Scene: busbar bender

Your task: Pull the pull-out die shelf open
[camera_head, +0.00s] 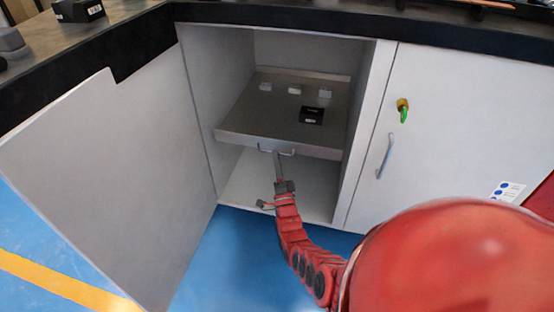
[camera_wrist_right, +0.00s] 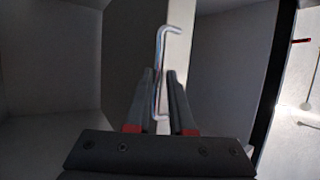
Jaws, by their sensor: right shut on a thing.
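The pull-out die shelf (camera_head: 235,140) is a grey metal tray inside the open white cabinet, with a small bar handle (camera_head: 265,149) on its front edge. Several small dies and a black box (camera_head: 311,115) sit on it. My right gripper (camera_head: 279,154) reaches up from below right to the right part of the handle. In the right wrist view the shiny handle (camera_wrist_right: 161,52) runs between the two dark fingers of my right gripper (camera_wrist_right: 163,85), which is shut on it. The shelf front is about level with the cabinet opening. My left gripper is not in view.
An open white cabinet door (camera_head: 110,190) stands on the left. A closed door (camera_head: 450,120) with a handle and a green-tagged key is on the right. A dark countertop edge (camera_head: 300,19) runs above. Blue floor (camera_head: 225,260) in front is clear.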

